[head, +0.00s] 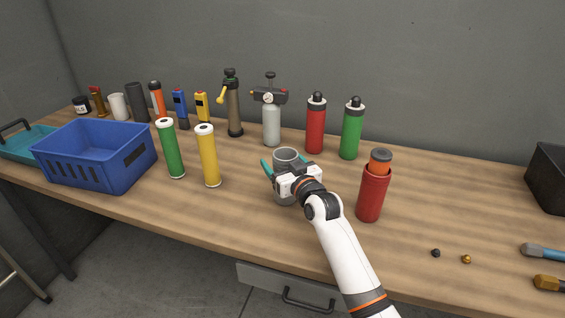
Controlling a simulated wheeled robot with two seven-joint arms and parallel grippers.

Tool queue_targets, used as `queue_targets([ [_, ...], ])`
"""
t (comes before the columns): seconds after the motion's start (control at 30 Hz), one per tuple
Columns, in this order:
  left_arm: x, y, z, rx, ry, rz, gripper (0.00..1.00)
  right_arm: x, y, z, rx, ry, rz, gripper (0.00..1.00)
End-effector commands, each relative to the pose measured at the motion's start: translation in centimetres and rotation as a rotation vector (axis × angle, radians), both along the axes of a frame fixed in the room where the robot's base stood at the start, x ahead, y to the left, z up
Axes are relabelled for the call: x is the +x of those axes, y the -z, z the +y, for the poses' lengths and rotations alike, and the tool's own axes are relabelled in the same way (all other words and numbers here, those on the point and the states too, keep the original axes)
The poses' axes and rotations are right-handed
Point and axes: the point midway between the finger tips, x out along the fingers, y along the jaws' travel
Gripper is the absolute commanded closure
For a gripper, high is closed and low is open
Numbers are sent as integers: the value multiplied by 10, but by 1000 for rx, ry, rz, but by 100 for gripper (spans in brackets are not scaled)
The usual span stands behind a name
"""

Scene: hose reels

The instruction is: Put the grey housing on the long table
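The grey housing, an open-topped cylinder (286,156), stands upright on the long table (250,222) near its middle. My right gripper (293,168) is in front of it at mid-height and hides its middle. The teal fingers are spread wide, one on each side of the housing. A gap shows between the right finger and the housing; whether the left finger touches it I cannot tell. My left gripper is not in view.
A red cylinder with an orange and grey top (373,190) stands close to the right of my forearm. Yellow (208,157) and green (170,150) tubes stand left, beside a blue crate (92,180). Bottles line the back. Small caps (466,259) lie at right front.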

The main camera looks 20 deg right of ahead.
Motion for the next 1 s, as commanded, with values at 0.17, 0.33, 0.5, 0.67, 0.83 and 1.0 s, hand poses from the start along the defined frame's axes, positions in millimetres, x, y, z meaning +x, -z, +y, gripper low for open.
queue_targets([
  [0.17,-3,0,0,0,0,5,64,0,-1,0,0,0,0,22],
  [0.33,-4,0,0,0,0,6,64,-10,-1,-2,-1,0,1,22],
  [0.5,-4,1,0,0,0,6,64,-39,0,-7,-1,0,1,22],
  [0.67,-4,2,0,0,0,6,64,-72,0,-14,-1,1,1,22],
  [0.83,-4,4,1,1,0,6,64,-101,0,-19,-1,0,1,22],
  [1.0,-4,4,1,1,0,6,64,-115,-1,-22,0,0,0,22],
])
